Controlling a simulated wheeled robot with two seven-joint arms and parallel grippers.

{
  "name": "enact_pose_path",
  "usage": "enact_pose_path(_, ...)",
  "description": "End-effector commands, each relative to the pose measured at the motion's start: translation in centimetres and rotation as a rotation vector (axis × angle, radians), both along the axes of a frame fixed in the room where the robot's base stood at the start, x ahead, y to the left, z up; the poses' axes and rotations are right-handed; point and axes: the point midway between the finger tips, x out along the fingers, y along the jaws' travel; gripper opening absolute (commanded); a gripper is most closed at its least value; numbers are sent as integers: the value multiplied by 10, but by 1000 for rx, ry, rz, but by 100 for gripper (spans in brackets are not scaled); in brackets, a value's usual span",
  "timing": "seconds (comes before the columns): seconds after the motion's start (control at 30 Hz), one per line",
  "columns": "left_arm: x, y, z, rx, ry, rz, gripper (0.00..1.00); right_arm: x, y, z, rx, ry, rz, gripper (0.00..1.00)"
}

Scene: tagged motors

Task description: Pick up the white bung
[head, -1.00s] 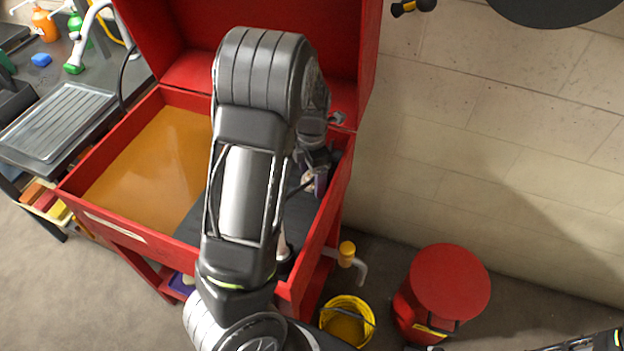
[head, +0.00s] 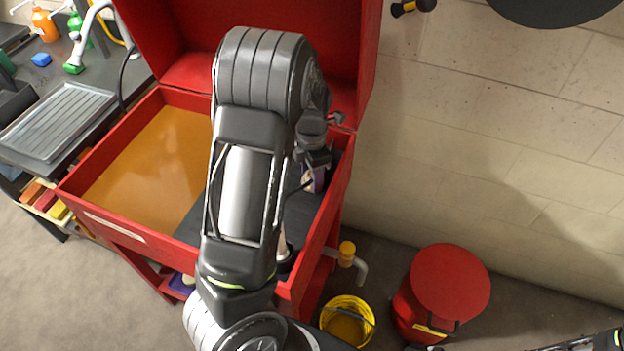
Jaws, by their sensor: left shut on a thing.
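My left arm reaches over the front of an open red parts washer and covers much of its inside. My left gripper (head: 314,176) is low inside the right part of the basin, partly hidden by my own arm. It is shut on a small pale thing, which shows only in part between and beside the fingers, near a purple patch (head: 319,180). I cannot make out its shape, so I cannot tell whether it is the white bung. No other white bung shows clearly. Only a piece of my right arm shows at the lower right corner.
The red washer (head: 75,181) has an orange-brown surface (head: 150,165) and its raised lid behind. A yellow bucket (head: 347,321) and a red lidded bin (head: 450,285) stand on the floor at right. A bench with a grey draining tray (head: 58,120) is at left.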

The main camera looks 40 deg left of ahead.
Motion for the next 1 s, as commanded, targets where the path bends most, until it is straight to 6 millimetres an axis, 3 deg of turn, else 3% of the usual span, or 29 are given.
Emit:
enact_pose_path(0.17,0,0,0,0,0,0,1,0,0,0,0,0,0,0)
enact_pose_path(0.63,1,0,6,0,-2,-1,0,0,0,0,0,0,0,0)
enact_pose_path(0.77,2,0,22,1,-5,-3,0,0,0,1,0,0,0,0)
enact_pose_path(1.0,1,0,68,0,-4,-2,0,0,0,3,-1,1,-1,0)
